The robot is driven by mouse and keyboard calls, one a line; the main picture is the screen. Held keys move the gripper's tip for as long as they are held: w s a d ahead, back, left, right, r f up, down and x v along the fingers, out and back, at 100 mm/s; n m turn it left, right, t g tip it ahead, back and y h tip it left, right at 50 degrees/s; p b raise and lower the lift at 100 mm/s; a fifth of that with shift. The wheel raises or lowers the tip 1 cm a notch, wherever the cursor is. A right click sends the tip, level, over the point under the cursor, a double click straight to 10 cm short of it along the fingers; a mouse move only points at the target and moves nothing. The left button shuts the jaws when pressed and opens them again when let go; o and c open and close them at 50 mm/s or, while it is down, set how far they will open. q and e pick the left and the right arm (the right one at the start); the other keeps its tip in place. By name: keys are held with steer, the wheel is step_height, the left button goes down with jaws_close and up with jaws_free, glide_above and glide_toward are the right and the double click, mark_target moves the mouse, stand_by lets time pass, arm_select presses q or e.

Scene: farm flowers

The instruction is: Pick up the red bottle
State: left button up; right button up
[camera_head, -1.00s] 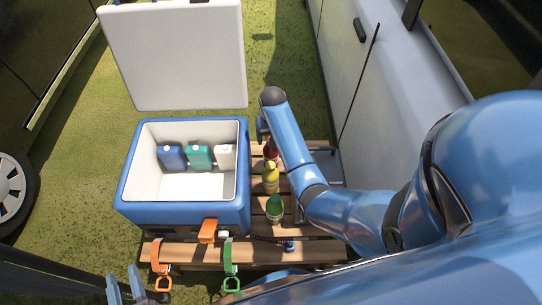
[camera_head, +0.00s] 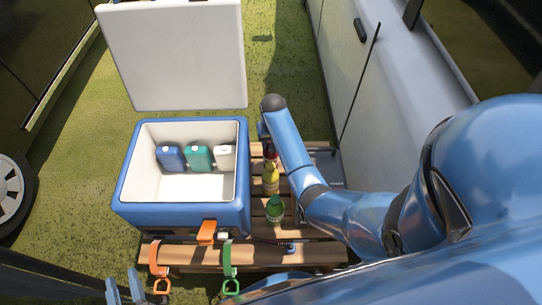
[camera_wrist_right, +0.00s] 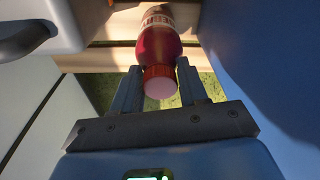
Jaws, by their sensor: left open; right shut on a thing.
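The red bottle (camera_head: 269,153) stands on the wooden slats right of the cooler, partly hidden behind my right arm in the head view. My left gripper (camera_head: 125,290) is open and empty at the bottom left of the head view, near the orange strap.
A yellow bottle (camera_head: 271,181) and a green bottle (camera_head: 275,211) stand in front of the red one on the wooden pallet (camera_head: 190,254). A grey vehicle (camera_head: 365,80) is close on the right.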

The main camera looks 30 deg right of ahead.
jaws_close()
steer(key=shift+r, duration=0.1)
